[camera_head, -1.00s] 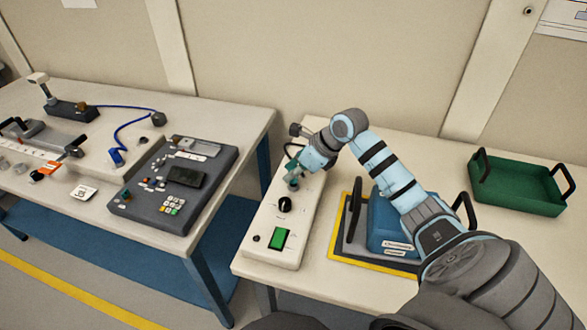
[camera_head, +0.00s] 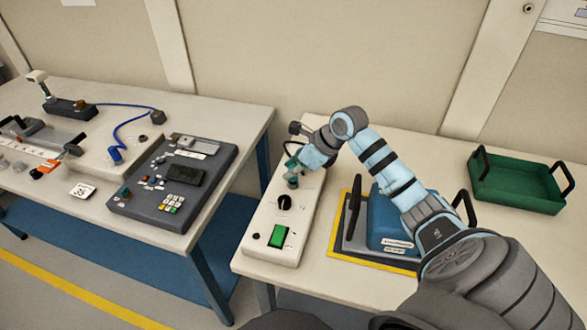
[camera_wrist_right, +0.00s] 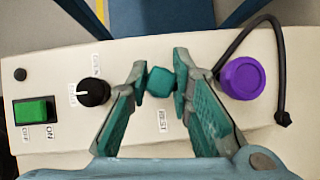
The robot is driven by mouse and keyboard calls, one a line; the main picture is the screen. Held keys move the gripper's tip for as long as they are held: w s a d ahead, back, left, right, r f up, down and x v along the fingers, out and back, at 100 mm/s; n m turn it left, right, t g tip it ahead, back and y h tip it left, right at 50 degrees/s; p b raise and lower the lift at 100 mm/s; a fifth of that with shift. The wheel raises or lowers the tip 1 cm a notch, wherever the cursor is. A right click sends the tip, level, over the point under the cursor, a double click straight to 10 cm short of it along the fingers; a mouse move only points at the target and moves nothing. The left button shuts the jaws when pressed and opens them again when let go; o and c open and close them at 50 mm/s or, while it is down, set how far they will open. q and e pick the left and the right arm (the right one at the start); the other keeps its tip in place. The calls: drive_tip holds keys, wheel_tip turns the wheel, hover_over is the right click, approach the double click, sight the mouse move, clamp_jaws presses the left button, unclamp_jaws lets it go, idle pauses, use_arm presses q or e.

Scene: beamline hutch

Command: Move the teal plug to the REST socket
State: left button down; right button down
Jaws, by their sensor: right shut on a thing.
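The teal plug (camera_wrist_right: 160,81) is between the fingertips of my right gripper (camera_wrist_right: 161,80), over the white panel box (camera_head: 262,242). My right gripper (camera_head: 293,172) is shut on it. The REST label (camera_wrist_right: 163,120) lies on the panel just below the plug in the wrist view. The socket under the plug is hidden, so I cannot tell whether the plug is seated or above it. My left gripper is not in view.
A purple round cap (camera_wrist_right: 243,78) and black cable (camera_wrist_right: 232,48) are close to one finger. A black knob (camera_head: 284,202) and green switch (camera_head: 278,236) are on the same panel. A blue case (camera_head: 385,222) stands beside it; a green tray (camera_head: 515,207) is farther right.

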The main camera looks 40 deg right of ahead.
drive_tip(key=shift+f+b, duration=0.4)
drive_tip(key=shift+f, duration=0.15)
drive_tip(key=c, duration=1.3)
unclamp_jaws()
drive_tip(key=shift+c, duration=0.2)
drive_tip(key=v, duration=1.2)
drive_tip(key=shift+r, duration=0.1)
